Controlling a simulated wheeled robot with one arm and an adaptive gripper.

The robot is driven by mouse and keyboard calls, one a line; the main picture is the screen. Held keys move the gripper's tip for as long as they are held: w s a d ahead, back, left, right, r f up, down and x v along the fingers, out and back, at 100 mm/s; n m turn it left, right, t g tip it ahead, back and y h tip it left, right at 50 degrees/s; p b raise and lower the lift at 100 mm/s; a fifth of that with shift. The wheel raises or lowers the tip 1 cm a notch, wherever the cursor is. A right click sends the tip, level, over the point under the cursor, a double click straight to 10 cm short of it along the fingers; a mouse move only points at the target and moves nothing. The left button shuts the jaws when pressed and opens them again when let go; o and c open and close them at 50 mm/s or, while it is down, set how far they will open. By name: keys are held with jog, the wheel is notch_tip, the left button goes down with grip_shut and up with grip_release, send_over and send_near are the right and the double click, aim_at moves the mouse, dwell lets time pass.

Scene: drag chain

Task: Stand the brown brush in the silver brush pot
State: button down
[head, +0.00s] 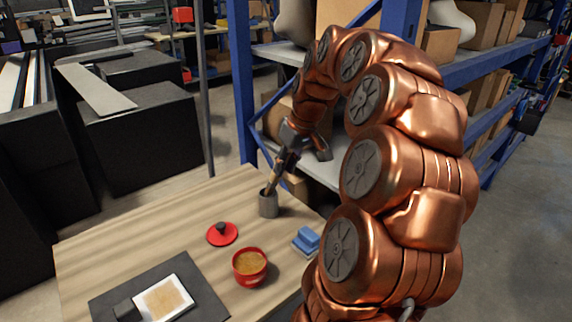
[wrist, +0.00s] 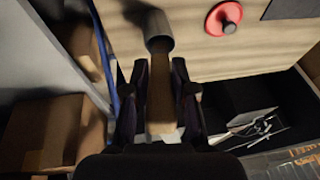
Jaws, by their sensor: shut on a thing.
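The brown brush (wrist: 160,95) is held between the fingers of my gripper (wrist: 160,70), which is shut on it. In the head view the brush (head: 271,183) slants down from my gripper (head: 279,166) to the silver brush pot (head: 268,206). The pot is a grey cylinder near the table's far edge, and also shows in the wrist view (wrist: 157,25). The brush's lower end appears to be at or inside the pot's mouth; how deep it reaches is hidden. My gripper is above the pot.
A red lid (head: 222,233) with a black knob and a red pot (head: 250,266) with grainy contents stand nearer on the wooden table (head: 130,235). A blue block (head: 306,240) lies at the right edge. A dark mat (head: 205,297) bears a white tray (head: 165,299). Blue-framed shelving (head: 243,80) stands behind.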

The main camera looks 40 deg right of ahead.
jog(key=shift+f+b, duration=0.4)
jog(key=shift+f, duration=0.2)
jog(key=c, duration=0.9)
grip_release()
jog(key=shift+c, duration=0.2)
jog(key=shift+r, duration=0.15)
jog(key=shift+r+p, duration=0.65)
jog(key=shift+p, duration=0.05)
jog(key=b+v, duration=0.2)
jog(key=v, duration=0.9)
jog(key=shift+s+r, duration=0.25)
jog(key=shift+r, duration=0.1)
